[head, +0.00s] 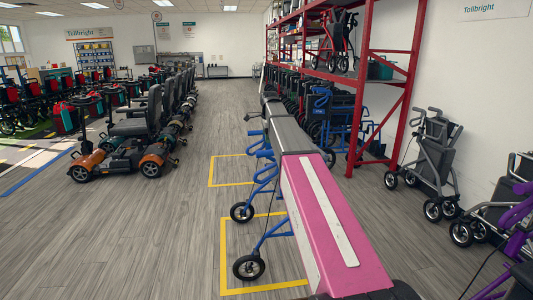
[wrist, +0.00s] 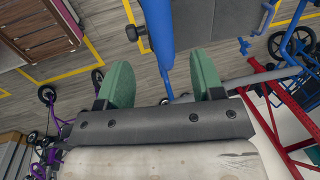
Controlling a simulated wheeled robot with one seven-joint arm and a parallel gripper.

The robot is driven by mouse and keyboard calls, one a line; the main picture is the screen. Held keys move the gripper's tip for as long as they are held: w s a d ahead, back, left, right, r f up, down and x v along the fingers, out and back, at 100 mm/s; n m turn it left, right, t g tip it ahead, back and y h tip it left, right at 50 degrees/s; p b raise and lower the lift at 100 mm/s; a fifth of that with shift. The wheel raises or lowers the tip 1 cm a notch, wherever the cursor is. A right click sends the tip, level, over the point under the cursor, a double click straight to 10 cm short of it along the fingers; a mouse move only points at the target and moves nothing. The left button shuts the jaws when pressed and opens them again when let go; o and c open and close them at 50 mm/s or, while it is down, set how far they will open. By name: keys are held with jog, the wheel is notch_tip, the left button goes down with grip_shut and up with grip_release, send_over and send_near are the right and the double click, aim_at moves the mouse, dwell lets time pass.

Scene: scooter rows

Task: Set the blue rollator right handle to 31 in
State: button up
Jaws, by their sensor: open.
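The blue rollator (head: 264,186) stands on the floor ahead in the head view, with two black wheels showing on its left. My arm hides much of its right side. In the wrist view its blue frame shows with a dark grey panel (wrist: 215,28) and a black knob at the side. A thick blue tube (wrist: 157,30) comes down to between my fingers; I cannot tell for certain that it is the right handle. My gripper (wrist: 160,68) is open, with a green finger on either side of the tube's line and gaps showing. No height marking is readable.
Yellow floor lines (head: 223,250) lie beside the rollator. A red rack (head: 360,90) with rollators stands right, and grey rollators (head: 430,160) line the right wall. Scooters (head: 140,135) stand in a row at left. The floor between is clear.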

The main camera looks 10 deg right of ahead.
aim_at(267, 151)
jog(key=f, duration=0.3)
jog(key=w+f, duration=0.1)
jog(key=f, duration=0.5)
jog(key=shift+w+f, duration=0.1)
jog(key=shift+w, duration=0.3)
grip_shut()
jog(key=shift+s+f, duration=0.1)
jog(key=shift+f, duration=2.65)
grip_release()
jog(key=shift+f, duration=0.1)
jog(key=r, duration=0.3)
jog(key=s+r, duration=0.1)
jog(key=r, duration=0.3)
jog(key=s+r, duration=0.1)
jog(key=r, duration=0.2)
jog(key=shift+r, duration=0.4)
